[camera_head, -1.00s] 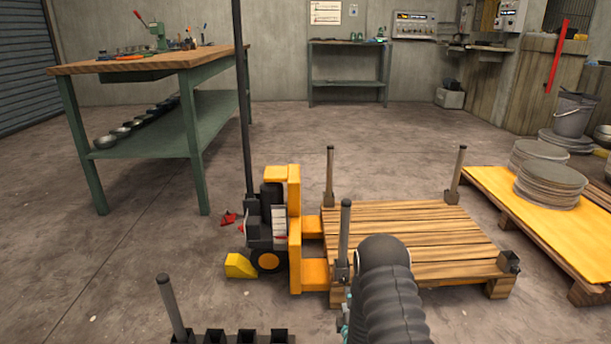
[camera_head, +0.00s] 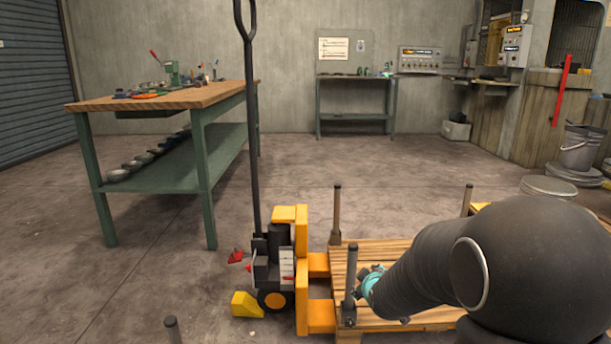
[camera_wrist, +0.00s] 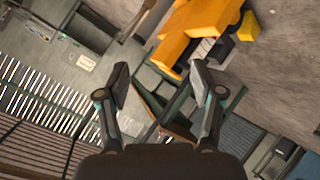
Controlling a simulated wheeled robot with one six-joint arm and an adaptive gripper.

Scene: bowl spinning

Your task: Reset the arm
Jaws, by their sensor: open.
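My arm (camera_head: 480,270), dark and ribbed, fills the lower right of the head view. A teal part near its far end shows above the pallet. The fingertips are not clear in that view. In the wrist view my gripper (camera_wrist: 160,85) is open, its two dark fingers spread with nothing held between them. Part of a yellow pallet jack (camera_wrist: 195,30) shows beyond the fingers, at the top of that view.
The yellow pallet jack (camera_head: 302,270) stands at the left end of a wooden pallet (camera_head: 375,252) with upright posts. A green-legged workbench (camera_head: 170,100) stands left. A grey bucket (camera_head: 580,148) is far right. Open floor (camera_head: 400,165) lies behind the pallet.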

